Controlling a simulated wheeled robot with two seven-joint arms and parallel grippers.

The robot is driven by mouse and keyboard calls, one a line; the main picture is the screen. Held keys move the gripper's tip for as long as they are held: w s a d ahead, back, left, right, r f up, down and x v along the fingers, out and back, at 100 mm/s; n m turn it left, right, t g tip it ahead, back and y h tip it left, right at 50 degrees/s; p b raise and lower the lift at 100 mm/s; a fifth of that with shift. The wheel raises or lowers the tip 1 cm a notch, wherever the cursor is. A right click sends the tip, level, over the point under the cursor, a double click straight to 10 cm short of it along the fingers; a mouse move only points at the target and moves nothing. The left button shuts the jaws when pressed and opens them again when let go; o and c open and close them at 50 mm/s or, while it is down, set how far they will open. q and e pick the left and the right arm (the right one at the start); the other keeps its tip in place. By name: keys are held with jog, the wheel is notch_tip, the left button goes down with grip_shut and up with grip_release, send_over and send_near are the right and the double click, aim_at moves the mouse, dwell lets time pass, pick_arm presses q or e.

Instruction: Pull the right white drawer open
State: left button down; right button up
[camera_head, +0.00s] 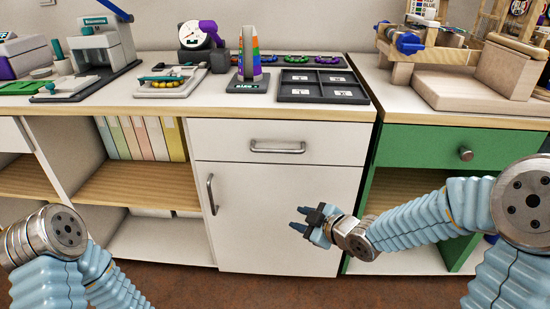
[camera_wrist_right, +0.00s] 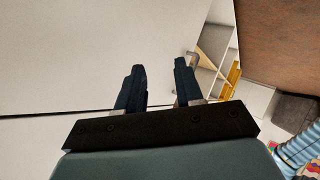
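The right white drawer (camera_head: 330,148) is closed, flush above a white cabinet door (camera_head: 270,225). Its horizontal metal bar handle (camera_head: 277,147) is at the drawer's middle. My right gripper (camera_head: 301,218) is in front of the cabinet door, below and slightly right of the drawer handle, apart from it. Its two dark fingers are spread with nothing between them. The right wrist view shows the open fingers (camera_wrist_right: 160,70) before a white panel (camera_wrist_right: 80,55); the drawer handle cannot be made out there. My left arm shows at the lower left, but its gripper is out of view.
The door has a vertical metal handle (camera_head: 212,194). A green drawer (camera_head: 420,145) is at the right, and another white drawer (camera_head: 12,135) at the far left. Open shelves hold pastel binders (camera_head: 150,138). The counter carries a dark tray (camera_head: 310,98) and bead tools.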

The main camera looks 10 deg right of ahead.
aim_at(276, 152)
notch_tip(276, 152, up, 17)
jog(key=s+d+n+t+y+b, duration=0.1)
jog(key=s+d+n+t+y, duration=0.15)
jog(key=n, duration=0.75)
jog(key=shift+t, duration=0.45)
jog(key=x, duration=0.4)
jog(key=b+x, duration=0.1)
jog(key=x, duration=0.4)
jog(key=b+x, duration=0.1)
jog(key=x, duration=0.4)
jog(key=shift+a+r, duration=0.4)
jog(key=shift+a, duration=0.1)
grip_shut()
